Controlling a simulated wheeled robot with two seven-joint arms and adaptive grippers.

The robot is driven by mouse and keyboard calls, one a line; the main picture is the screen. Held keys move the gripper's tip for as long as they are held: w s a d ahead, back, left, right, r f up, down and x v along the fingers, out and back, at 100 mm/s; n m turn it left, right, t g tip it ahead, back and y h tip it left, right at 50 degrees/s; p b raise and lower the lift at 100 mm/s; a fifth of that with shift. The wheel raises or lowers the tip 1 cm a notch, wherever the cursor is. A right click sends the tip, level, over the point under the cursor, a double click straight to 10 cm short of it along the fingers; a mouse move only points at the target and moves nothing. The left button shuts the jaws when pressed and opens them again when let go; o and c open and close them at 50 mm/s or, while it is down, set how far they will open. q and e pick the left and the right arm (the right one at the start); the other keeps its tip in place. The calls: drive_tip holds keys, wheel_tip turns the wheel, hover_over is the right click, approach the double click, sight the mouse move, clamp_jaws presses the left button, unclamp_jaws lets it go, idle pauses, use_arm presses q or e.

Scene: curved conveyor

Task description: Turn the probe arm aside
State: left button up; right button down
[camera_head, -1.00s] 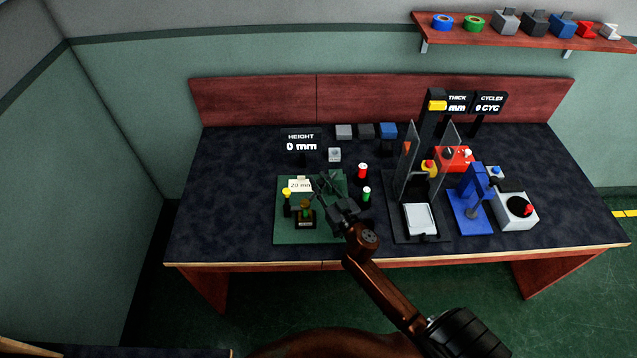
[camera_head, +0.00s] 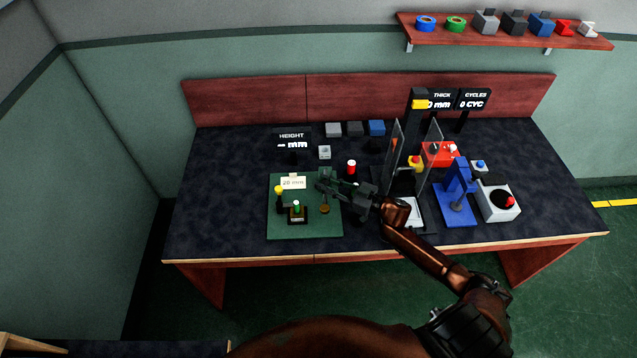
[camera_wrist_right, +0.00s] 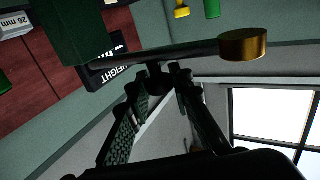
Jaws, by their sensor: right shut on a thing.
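The probe arm is a dark bar (camera_wrist_right: 160,52) with a brass disc (camera_wrist_right: 243,44) at its end in the right wrist view. In the head view the brass disc (camera_head: 324,209) hangs over the green plate (camera_head: 305,230), to the right of a small dark stand (camera_head: 298,217) with a green top (camera_head: 297,206). My right gripper (camera_head: 324,182) reaches in from the right over the plate, its fingers shut on the probe arm. In the wrist view the fingertips (camera_wrist_right: 166,72) meet at the bar. The grip point is partly hidden in the head view. My left gripper is out of view.
The HEIGHT display (camera_head: 292,139) is behind. The table's left part is clear.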

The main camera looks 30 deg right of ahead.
drive_tip(key=shift+s+d+n+g+y+b, duration=0.1)
drive_tip(key=shift+d+n+g+y+b, duration=0.35)
drive_tip(key=shift+n+g+y, duration=0.45)
drive_tip(key=shift+d, duration=0.1)
drive_tip(key=c, duration=1.7)
unclamp_jaws()
drive_tip(key=shift+c, duration=0.2)
drive_tip(key=v, duration=1.2)
drive_tip(key=shift+f, duration=0.2)
drive_tip(key=shift+s, duration=0.1)
